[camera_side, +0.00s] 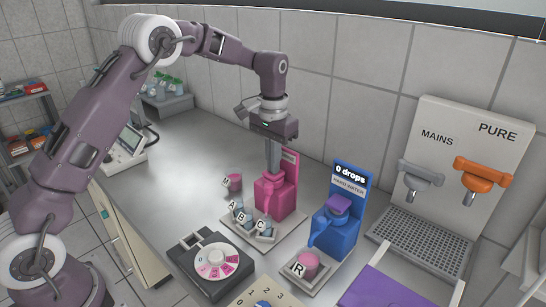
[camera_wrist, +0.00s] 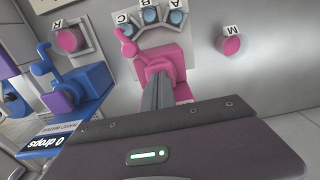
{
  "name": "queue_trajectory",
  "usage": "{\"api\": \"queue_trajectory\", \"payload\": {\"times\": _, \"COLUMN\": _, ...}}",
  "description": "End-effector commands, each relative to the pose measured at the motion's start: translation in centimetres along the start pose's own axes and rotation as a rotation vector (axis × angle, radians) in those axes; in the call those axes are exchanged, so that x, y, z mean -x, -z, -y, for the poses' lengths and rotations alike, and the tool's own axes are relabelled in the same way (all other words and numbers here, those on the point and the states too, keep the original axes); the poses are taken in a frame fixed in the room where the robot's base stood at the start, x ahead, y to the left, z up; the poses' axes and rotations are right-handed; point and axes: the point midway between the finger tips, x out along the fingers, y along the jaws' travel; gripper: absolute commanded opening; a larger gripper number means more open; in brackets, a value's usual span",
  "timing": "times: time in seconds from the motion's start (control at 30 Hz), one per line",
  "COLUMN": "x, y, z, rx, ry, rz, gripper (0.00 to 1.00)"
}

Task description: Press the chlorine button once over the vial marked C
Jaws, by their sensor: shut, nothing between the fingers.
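The pink chlorine dispenser (camera_side: 276,196) stands on a tray (camera_side: 287,243) by the wall; it also shows in the wrist view (camera_wrist: 154,58). My gripper (camera_side: 273,172) is shut and empty, pointing down with its fingertips at the top of the pink dispenser. Its fingers hide the button, so I cannot tell whether it is pressed. In the wrist view the fingers (camera_wrist: 158,85) reach the pink body. Vials marked A, B and C sit in front of the dispenser. Vial C (camera_side: 265,229) is at the right end in the side view and lies nearest the spout in the wrist view (camera_wrist: 127,32).
A blue dispenser (camera_side: 335,228) reading "0 drops" stands to the right, with a pink vial marked R (camera_side: 307,264) before it. A pink vial marked M (camera_side: 235,183) stands behind at left. A dark colour-wheel device (camera_side: 212,265) is in front. The MAINS/PURE tap panel (camera_side: 455,160) is at right.

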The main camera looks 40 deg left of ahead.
Motion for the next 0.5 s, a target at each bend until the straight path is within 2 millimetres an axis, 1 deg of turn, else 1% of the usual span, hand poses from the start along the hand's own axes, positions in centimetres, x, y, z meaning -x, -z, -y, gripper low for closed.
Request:
{"api": "queue_trajectory", "payload": {"times": 0.03, "x": -0.4, "y": -0.1, "z": 0.0, "rx": 0.0, "ry": 0.0, "rz": 0.006, "gripper": 0.0}}
{"api": "queue_trajectory", "payload": {"times": 0.3, "x": -0.3, "y": -0.1, "z": 0.0, "rx": -0.001, "ry": 0.001, "rz": 0.008, "gripper": 0.0}}
{"api": "queue_trajectory", "payload": {"times": 0.37, "x": 0.3, "y": -0.1, "z": 0.0, "rx": -0.001, "ry": 0.001, "rz": 0.007, "gripper": 0.0}}
{"api": "queue_trajectory", "payload": {"times": 0.47, "x": 2.2, "y": 0.0, "z": 0.0, "rx": 0.0, "ry": 0.001, "rz": 0.001, "gripper": 0.0}}
{"api": "queue_trajectory", "payload": {"times": 0.5, "x": 3.2, "y": 0.0, "z": 0.0, "rx": 0.0, "ry": 0.001, "rz": -0.002, "gripper": 0.0}}
